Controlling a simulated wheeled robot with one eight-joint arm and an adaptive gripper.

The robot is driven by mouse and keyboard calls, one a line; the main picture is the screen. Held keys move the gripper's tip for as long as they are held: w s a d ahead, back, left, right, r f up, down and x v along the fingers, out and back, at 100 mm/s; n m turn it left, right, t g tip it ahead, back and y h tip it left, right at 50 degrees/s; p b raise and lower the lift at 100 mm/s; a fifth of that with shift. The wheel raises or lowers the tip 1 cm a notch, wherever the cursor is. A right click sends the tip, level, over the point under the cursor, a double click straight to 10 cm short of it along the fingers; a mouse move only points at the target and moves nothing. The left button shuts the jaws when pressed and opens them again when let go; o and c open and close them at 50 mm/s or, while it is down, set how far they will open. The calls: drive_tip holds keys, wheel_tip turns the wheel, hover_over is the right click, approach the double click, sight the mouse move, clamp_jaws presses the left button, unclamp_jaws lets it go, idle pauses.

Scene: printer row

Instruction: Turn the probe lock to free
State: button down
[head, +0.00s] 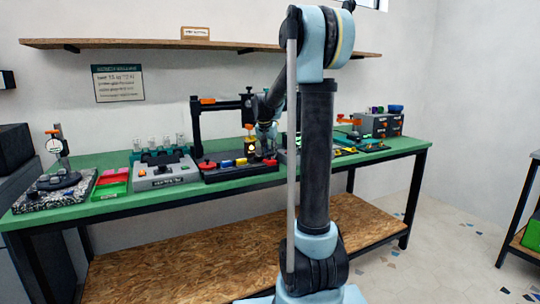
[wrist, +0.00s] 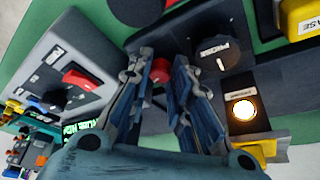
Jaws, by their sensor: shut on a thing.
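My gripper (wrist: 160,76) is over the black base of the framed machine, with its two fingers close around a small red knob (wrist: 159,67). The fingers hide the knob's sides, and its turn position cannot be read. A larger round black dial (wrist: 217,48) with white lettering that looks like "PROBE" is just right of the right fingertip, apart from it. In the head view my gripper (head: 266,132) is small and partly hidden, close to the machine (head: 196,125) on the green bench.
A lit round button (wrist: 243,110) and a yellow part (wrist: 301,18) are right of the fingers. A grey box with a red switch (wrist: 82,80) stands close on the left. The green bench (head: 108,211) also holds a grey tube unit (head: 162,172) and a dial gauge stand (head: 62,150).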

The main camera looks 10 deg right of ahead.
drive_tip(key=shift+w+a+m+h, duration=0.15)
drive_tip(key=shift+m+h, duration=0.1)
drive_tip(key=shift+m, duration=0.5)
drive_tip(key=shift+w+m+h, duration=0.1)
drive_tip(key=shift+m+h, duration=0.15)
drive_tip(key=shift+m, duration=0.5)
drive_tip(key=shift+g, duration=0.3)
drive_tip(key=c, duration=1.7)
unclamp_jaws()
drive_tip(key=shift+s, duration=0.1)
drive_tip(key=shift+r, duration=0.1)
drive_tip(key=v, duration=1.1)
drive_tip(key=shift+a+r, duration=0.15)
drive_tip(key=shift+r, duration=0.15)
drive_tip(key=shift+s, duration=0.15)
